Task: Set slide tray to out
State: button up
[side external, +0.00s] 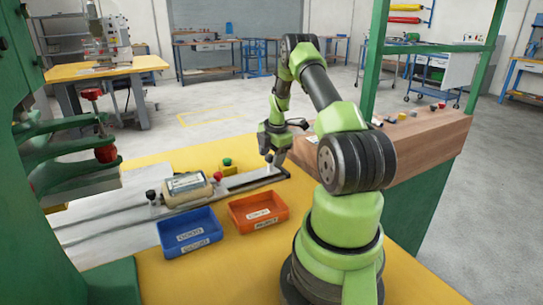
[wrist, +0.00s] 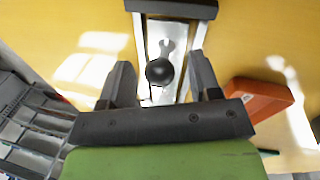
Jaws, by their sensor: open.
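The slide tray's pale metal track (side external: 245,180) runs along the yellow table from the green press toward my gripper (side external: 270,158). In the wrist view, a black ball knob (wrist: 160,72) stands on a narrow metal strip (wrist: 181,38) between rails. My gripper (wrist: 160,85) is open, with one finger on each side of the knob and visible gaps to both. In the side view the fingers are low over the track's right end and hide the knob. A dark bar (wrist: 172,8) crosses the track's end. I cannot tell how far the tray is slid.
A cream device (side external: 187,187) sits on the track, with a red knob (side external: 217,176) and a black knob (side external: 151,195) near it. A blue bin (side external: 189,251) and an orange bin (side external: 258,225) stand in front. A green button box (side external: 228,169) is behind. A wooden bench (side external: 430,140) is right.

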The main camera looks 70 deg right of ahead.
notch_tip(320, 180, up, 10)
jog(key=s+a, duration=0.1)
jog(key=shift+s+f, duration=0.25)
jog(key=shift+s, duration=0.05)
dwell(0.3)
jog(key=w+a+r+m+t, duration=0.1)
jog(key=w+a+r+m, duration=0.2)
jog(key=a+r, duration=0.55)
jog(key=w+a+r+m+t, duration=0.2)
jog(key=w+a+r+m, duration=0.3)
jog(key=a, duration=0.6)
jog(key=s+a+r+m+t+y, duration=0.1)
jog(key=s+a+m, duration=0.2)
jog(key=s+a, duration=0.3)
jog(key=s+a+r+m+t+y, duration=0.1)
jog(key=s+a+m, duration=0.3)
jog(key=a, duration=0.7)
jog(key=s+r+y, duration=0.1)
jog(key=s, duration=0.1)
jog(key=shift+s+a+r, duration=0.15)
jog(key=shift+s+a, duration=0.2)
jog(key=shift+a, duration=0.05)
